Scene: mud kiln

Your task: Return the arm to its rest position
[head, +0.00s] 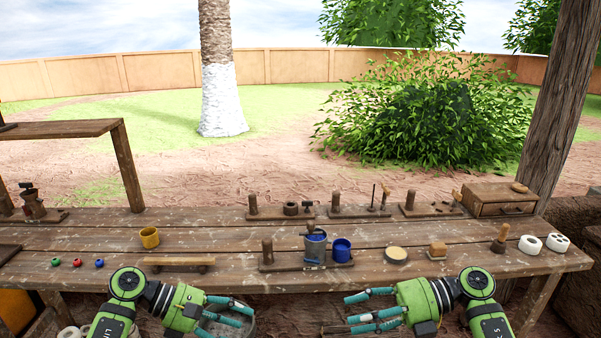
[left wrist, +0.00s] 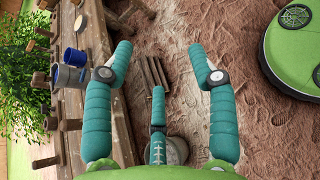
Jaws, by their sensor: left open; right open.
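My left gripper (head: 236,312) is at the front edge of the wooden workbench, at lower middle in the head view. Its teal fingers are spread and hold nothing; they also show open in the left wrist view (left wrist: 163,62). My right gripper (head: 358,309) is to the right of it, fingers spread and empty, pointing left towards the left gripper. Both are in front of the bench (head: 110,240) and touch nothing on it that I can see.
The bench carries a yellow mug (head: 149,238), a blue mug (head: 341,250), a grey cup (head: 315,246), a round tan disc (head: 396,254), white rolls (head: 530,244) and a drawer box (head: 500,199).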

